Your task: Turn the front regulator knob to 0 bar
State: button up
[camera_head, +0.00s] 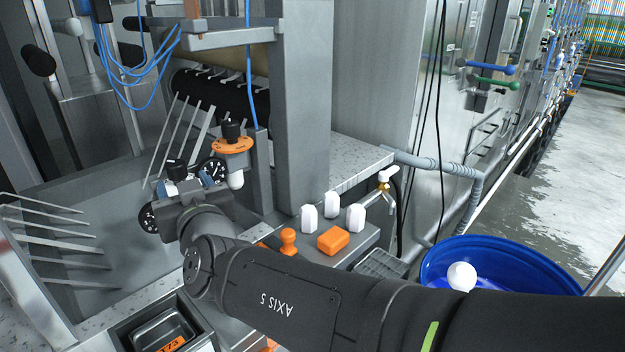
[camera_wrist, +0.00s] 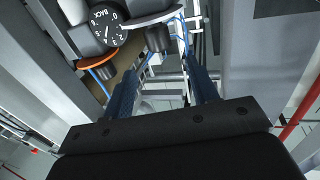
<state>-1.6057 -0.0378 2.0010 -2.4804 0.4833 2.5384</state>
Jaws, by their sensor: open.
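In the wrist view a round black dial (camera_wrist: 107,27) with white numerals and the word BACK shows at the upper left. No label marks the front knob legibly. My gripper (camera_wrist: 163,88) is open, its two dark fingers apart and holding nothing. A black cylinder (camera_wrist: 158,38) shows between and beyond the fingertips; I cannot tell whether they touch it. In the head view my wrist hides part of the regulator area.
A black knob (camera_head: 233,130) on an orange flange (camera_head: 233,146) stands close behind my gripper, beside a grey post (camera_head: 300,110). Metal prongs (camera_head: 60,240) are at the left. White bottles (camera_head: 331,204), an orange block (camera_head: 333,239) and a blue tub (camera_head: 500,250) lie to the right.

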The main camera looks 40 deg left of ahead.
jog(key=v, duration=0.8)
jog(key=shift+c, duration=1.3)
jog(key=n+g, duration=0.3)
jog(key=g, duration=0.3)
send_near(181, 171)
jog(key=shift+y, duration=0.3)
jog(key=a, duration=0.8)
jog(key=s+a, duration=0.1)
jog(key=a, duration=0.3)
jog(key=shift+f, duration=0.3)
